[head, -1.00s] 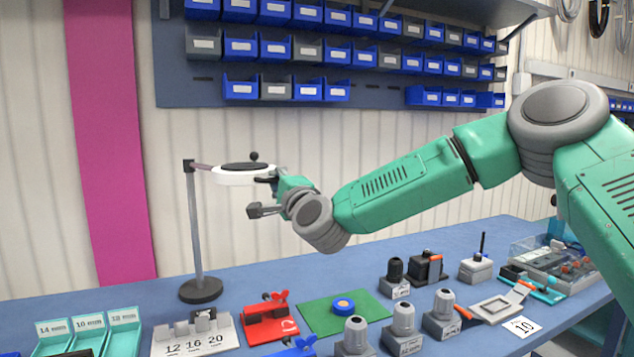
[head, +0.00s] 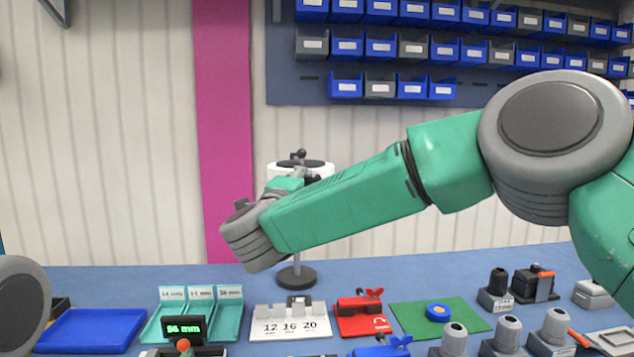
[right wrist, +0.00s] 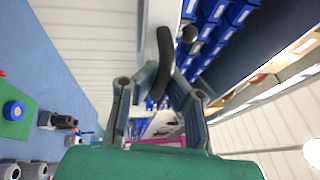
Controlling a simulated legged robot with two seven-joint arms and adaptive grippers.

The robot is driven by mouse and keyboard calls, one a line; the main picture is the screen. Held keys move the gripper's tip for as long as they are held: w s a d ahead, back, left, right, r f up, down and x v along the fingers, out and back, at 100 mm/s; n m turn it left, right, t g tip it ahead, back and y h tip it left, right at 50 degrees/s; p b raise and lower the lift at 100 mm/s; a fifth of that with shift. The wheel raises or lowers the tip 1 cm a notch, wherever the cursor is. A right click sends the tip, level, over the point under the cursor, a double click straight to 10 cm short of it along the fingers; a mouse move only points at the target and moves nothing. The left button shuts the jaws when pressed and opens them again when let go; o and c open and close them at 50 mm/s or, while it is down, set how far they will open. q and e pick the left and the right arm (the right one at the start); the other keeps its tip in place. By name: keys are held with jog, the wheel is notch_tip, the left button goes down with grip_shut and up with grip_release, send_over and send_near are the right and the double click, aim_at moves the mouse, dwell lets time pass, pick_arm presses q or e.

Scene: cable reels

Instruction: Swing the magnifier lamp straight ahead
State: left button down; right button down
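The magnifier lamp has a white ring head with a black top (head: 318,165). Its round black base (head: 297,278) stands on the bench. In the head view the lamp head lines up with its pole, partly hidden by my right arm. My right gripper (head: 308,179) is at the near side of the lamp head, mostly hidden behind its own wrist. In the right wrist view a black curved handle (right wrist: 164,62) runs between the fingers, and the right gripper (right wrist: 161,84) looks shut on it. My left gripper is out of view.
On the bench are teal trays (head: 228,318), a number-marked block (head: 290,322), a red fixture (head: 361,315), a green mat (head: 465,312) and a blue tray (head: 92,330). Blue bins (head: 380,48) hang on the wall behind.

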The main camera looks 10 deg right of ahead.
jog(key=shift+s+a+f, duration=0.1)
jog(key=shift+a+f, duration=0.35)
jog(key=shift+f, duration=0.05)
jog(key=shift+d, duration=0.2)
jog(key=c, duration=1.6)
grip_release()
jog(key=shift+d+r, duration=0.1)
jog(key=shift+d, duration=0.1)
jog(key=shift+s+r, duration=0.1)
jog(key=shift+r, duration=0.1)
jog(key=shift+s+a, duration=0.1)
jog(key=v, duration=1.1)
jog(key=shift+s+a, duration=0.15)
jog(key=shift+s, duration=0.15)
